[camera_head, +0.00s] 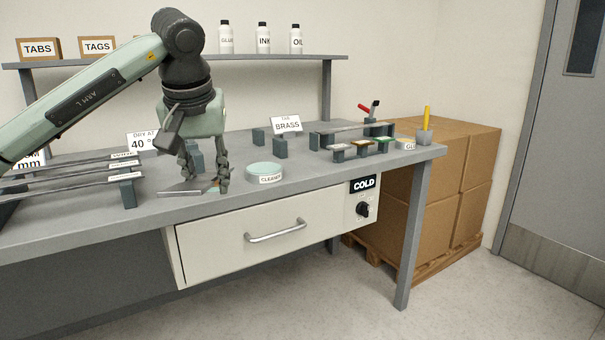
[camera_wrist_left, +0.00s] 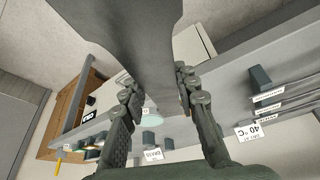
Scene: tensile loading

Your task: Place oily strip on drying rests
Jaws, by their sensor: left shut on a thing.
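My left gripper (camera_head: 215,186) points down above the bench front and is shut on a grey metal strip (camera_head: 180,193). The strip extends left from the fingers and has a tan patch near them. In the left wrist view the strip (camera_wrist_left: 125,35) looms large between the fingers (camera_wrist_left: 155,100). A "DRY AT 40 °C" sign (camera_head: 141,140) stands behind, partly hidden by my arm. Dark rest blocks (camera_head: 196,160) stand behind the gripper, partly covered by it. I cannot tell whether the strip touches the bench. My right gripper is not in view.
Several labelled strips lie on supports (camera_head: 128,193) at the left. A round cleaner dish (camera_head: 265,172) is just right of the gripper. A drawer (camera_head: 270,231) is below.

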